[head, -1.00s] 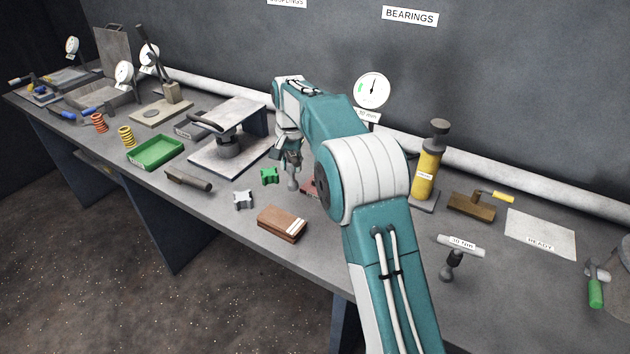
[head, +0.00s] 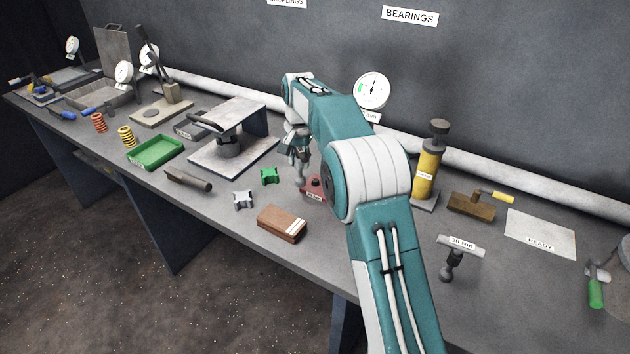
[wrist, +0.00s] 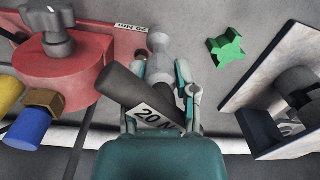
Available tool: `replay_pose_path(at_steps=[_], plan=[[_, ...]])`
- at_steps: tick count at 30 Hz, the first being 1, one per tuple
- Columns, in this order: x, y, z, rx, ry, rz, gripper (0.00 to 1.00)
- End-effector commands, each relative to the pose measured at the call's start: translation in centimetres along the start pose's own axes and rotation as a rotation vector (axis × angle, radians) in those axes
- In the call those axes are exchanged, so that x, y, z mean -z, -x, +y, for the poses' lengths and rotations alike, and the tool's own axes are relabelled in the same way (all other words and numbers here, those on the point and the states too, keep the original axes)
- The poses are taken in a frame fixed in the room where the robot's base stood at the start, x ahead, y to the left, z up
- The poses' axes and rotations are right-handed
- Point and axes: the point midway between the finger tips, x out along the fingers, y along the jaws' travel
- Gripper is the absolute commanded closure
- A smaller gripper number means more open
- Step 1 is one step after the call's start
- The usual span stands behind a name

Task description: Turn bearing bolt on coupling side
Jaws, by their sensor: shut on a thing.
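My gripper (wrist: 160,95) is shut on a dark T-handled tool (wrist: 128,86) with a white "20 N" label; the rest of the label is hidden. Its grey socket end (wrist: 158,43) points away from me. The tool also shows hanging upright in the head view (head: 299,172). A red bearing block (wrist: 75,78) with a grey knob on top lies left of the tool in the wrist view, and partly behind my arm in the head view (head: 312,186).
A green notched piece (head: 269,175), a grey one (head: 243,200) and a brown block (head: 282,222) lie nearby. A press-like stand (head: 235,150) is at the left. A "30 Nm" T-handle tool (head: 452,262) and a yellow cylinder (head: 427,172) are at the right.

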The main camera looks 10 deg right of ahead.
Motion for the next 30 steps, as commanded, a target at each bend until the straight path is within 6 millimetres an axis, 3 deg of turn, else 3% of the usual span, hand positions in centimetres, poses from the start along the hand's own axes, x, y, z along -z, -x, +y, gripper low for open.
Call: replay_pose_path(at_steps=[30], plan=[[2.2,0.1,1.5,0.002,-0.040,0.001,1.00]])
